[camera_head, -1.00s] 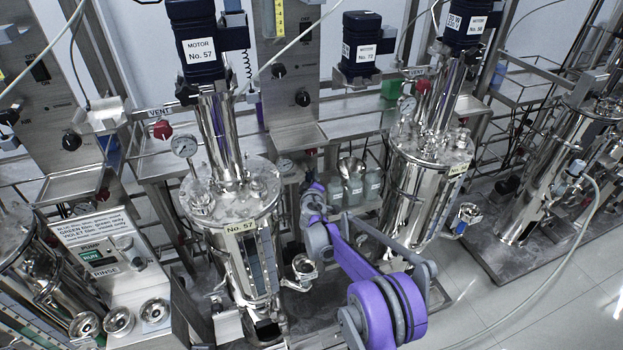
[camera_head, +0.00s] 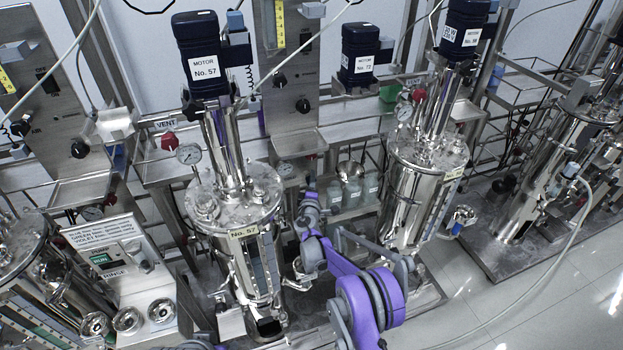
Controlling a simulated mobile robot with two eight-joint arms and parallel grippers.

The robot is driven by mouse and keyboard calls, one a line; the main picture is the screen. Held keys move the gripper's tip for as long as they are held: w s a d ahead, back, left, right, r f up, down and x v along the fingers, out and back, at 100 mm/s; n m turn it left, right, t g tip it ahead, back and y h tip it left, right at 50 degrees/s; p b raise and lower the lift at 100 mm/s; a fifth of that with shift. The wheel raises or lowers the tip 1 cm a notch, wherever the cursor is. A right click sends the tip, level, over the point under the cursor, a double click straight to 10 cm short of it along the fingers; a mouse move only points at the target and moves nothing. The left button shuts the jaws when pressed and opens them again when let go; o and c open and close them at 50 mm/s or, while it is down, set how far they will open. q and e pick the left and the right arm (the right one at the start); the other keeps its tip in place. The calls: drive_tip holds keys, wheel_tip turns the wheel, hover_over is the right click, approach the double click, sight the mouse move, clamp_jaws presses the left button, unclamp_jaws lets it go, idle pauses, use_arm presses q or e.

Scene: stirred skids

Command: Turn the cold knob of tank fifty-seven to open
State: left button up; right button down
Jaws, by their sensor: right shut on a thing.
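Tank No. 57 (camera_head: 240,281) is a shiny steel vessel at centre left. My right gripper (camera_head: 308,206) is at the end of the purple and grey arm, just right of the tank's upper body. It is shut on a small knob there. The knob is hidden by the gripper, and I cannot read any marking on it. My left gripper is not in view.
A red vent knob (camera_head: 168,140) and a round gauge (camera_head: 189,153) stand left of the tank's column. Bottles (camera_head: 352,190) sit on a shelf behind my gripper. Another steel tank (camera_head: 408,205) stands to the right. The floor (camera_head: 470,300) at lower right is clear apart from a hose.

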drive_tip(key=shift+n+t, duration=0.3)
drive_tip(key=shift+n, duration=0.4)
drive_tip(key=shift+p, duration=0.3)
drive_tip(key=shift+c, duration=2.2)
unclamp_jaws()
drive_tip(key=shift+s, duration=0.1)
drive_tip(key=s+b, duration=0.1)
drive_tip(key=s, duration=0.9)
drive_tip(key=shift+s+a, duration=0.3)
drive_tip(key=shift+a, duration=0.15)
